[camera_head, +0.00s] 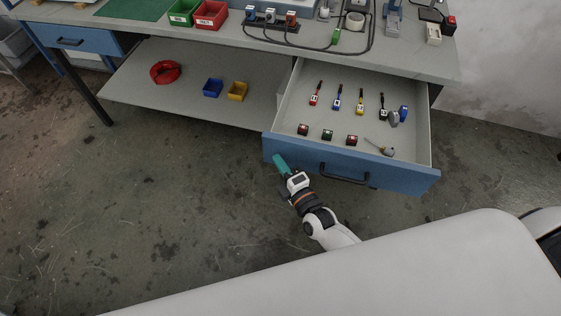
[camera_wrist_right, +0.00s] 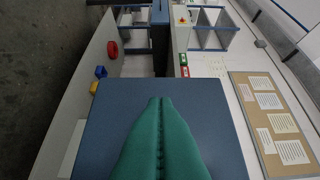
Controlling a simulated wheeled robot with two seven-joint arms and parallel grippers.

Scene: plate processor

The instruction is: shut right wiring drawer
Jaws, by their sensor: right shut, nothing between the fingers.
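The right wiring drawer (camera_head: 345,174) is pulled far out from under the workbench. It has a blue front with a dark handle (camera_head: 344,175). Inside lie several screwdriver-like tools and small coloured parts. My right gripper (camera_head: 280,161), with teal fingers, is shut and empty at the left part of the drawer front, left of the handle. In the right wrist view its fingers (camera_wrist_right: 160,110) point at a blue panel (camera_wrist_right: 90,130), likely the drawer front. I cannot tell whether they touch it. My left gripper is not in view.
The workbench top (camera_head: 410,62) carries a green bin (camera_head: 183,12), a red bin (camera_head: 211,15), a power strip and cables. A lower shelf (camera_head: 200,102) holds a red coil (camera_head: 165,72), a blue bin (camera_head: 213,88) and a yellow bin (camera_head: 237,91). Another drawer (camera_head: 75,41) at left looks shut.

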